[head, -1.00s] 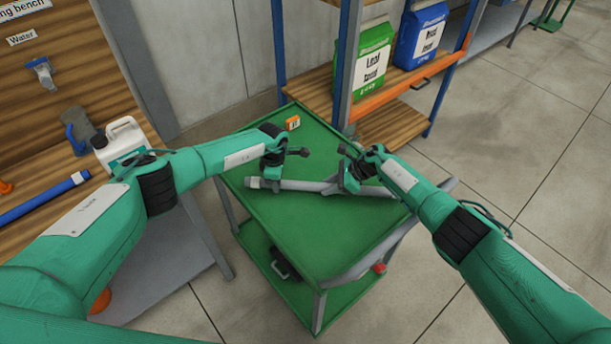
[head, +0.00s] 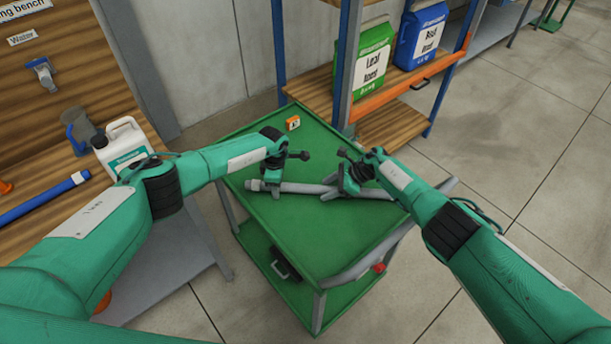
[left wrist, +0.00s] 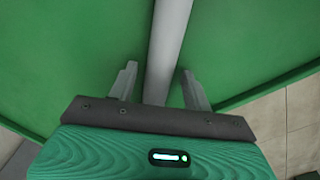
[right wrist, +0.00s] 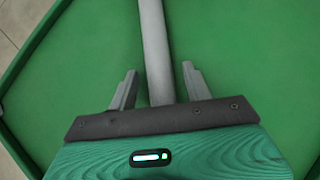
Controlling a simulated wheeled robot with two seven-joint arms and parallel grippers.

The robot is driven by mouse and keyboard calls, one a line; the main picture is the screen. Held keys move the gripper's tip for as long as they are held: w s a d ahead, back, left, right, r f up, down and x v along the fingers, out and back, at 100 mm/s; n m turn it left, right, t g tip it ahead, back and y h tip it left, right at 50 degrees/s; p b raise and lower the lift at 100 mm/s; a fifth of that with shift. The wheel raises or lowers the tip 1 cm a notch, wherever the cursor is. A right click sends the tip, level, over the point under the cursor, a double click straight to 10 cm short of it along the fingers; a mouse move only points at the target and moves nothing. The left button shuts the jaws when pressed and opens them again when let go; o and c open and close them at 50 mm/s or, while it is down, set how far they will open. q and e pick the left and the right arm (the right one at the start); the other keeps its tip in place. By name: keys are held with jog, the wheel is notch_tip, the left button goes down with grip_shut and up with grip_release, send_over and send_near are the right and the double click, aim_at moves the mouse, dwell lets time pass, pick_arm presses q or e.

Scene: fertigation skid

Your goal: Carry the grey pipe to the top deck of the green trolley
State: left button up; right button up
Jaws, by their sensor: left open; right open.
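The grey pipe (head: 305,188) lies across the top deck of the green trolley (head: 318,238), with a pale fitting at its left end. My left gripper (head: 273,190) is open near that left end. In the left wrist view the pipe (left wrist: 169,40) runs between the open fingers (left wrist: 160,85). My right gripper (head: 338,189) is open farther right along the pipe. In the right wrist view the pipe (right wrist: 153,40) also passes between the spread fingers (right wrist: 157,88). I cannot tell whether any finger touches it.
A small orange box (head: 293,123) sits at the deck's back corner. A shelf rack (head: 400,85) with green (head: 372,60) and blue bags (head: 422,38) stands behind. A wooden bench (head: 70,90) with a white jug (head: 121,145) is at left. The deck's front is clear.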

jog(key=shift+d+r, duration=0.4)
jog(key=shift+d, duration=0.1)
pick_arm(q)
notch_tip(320, 180, up, 12)
pick_arm(e)
jog(key=v, duration=1)
jog(key=shift+d+r, duration=0.2)
jog(key=shift+r, duration=0.05)
jog(key=shift+s, duration=0.1)
